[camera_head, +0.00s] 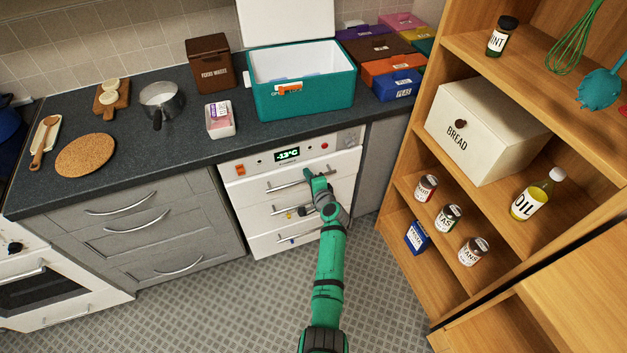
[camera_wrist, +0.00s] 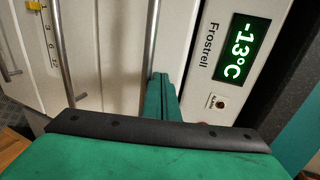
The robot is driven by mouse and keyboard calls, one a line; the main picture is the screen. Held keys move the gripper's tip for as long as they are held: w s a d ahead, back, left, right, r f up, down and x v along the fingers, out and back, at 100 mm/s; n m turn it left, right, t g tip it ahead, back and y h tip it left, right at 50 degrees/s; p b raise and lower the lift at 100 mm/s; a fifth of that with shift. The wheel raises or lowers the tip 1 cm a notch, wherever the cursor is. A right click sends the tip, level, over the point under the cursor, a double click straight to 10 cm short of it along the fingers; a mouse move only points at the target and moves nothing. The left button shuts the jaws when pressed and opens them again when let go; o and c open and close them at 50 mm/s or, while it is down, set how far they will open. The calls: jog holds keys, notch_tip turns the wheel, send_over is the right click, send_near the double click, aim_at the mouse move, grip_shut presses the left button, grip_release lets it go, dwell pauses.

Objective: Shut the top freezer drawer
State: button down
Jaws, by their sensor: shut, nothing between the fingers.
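The white freezer (camera_head: 232,171) stands under the counter, its panel display (camera_head: 287,155) reading -13°C. The display also shows large in the wrist view (camera_wrist: 233,47). The top freezer drawer (camera_head: 252,192) is just below the panel and carries a metal bar handle (camera_head: 285,186). It looks nearly flush with the freezer, but I cannot tell if a small gap remains. My gripper (camera_head: 311,173) is shut and empty at the drawer's upper front, by the handle. In the wrist view the fingers (camera_wrist: 160,88) overlap the handle's end; contact is unclear.
A teal cool box (camera_head: 300,98) and a pink-and-white tub (camera_head: 220,120) stand on the dark counter above. A wooden shelf unit (camera_head: 398,195) with jars and a bread box (camera_head: 485,125) stands close at right. Grey drawers (camera_head: 130,240) are at left. The tiled floor (camera_head: 230,300) is clear.

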jog(key=shift+w+a+r, duration=0.15)
jog(key=shift+w+a, duration=0.3)
